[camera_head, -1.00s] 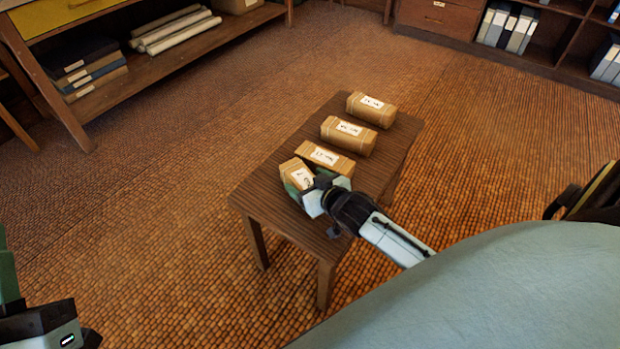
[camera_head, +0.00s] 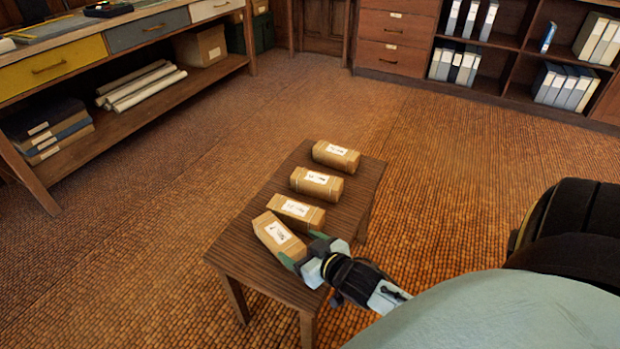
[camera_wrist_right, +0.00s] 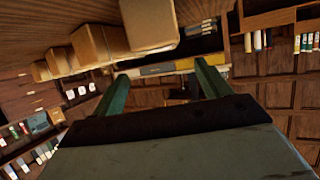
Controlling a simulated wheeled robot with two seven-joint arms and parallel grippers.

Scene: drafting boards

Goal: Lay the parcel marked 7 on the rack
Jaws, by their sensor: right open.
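Several brown wrapped parcels with white labels lie in a row on a small dark wooden table (camera_head: 246,265). The label marks are too small to read, so I cannot tell which parcel is 7. My right gripper (camera_head: 300,252) is open at the near right end of the nearest parcel (camera_head: 276,237); I cannot tell whether it touches it. In the right wrist view the open fingers (camera_wrist_right: 163,74) have nothing between them, and a parcel (camera_wrist_right: 148,24) shows just beyond and above. My left gripper is out of view. I cannot single out the rack.
A drafting bench with drawers (camera_head: 130,35) stands at the left, with paper rolls (camera_head: 142,86) and flat folders (camera_head: 48,131) on its lower shelf (camera_head: 130,120). A bookcase with binders (camera_head: 475,62) stands at the back. The floor (camera_head: 440,190) between is clear.

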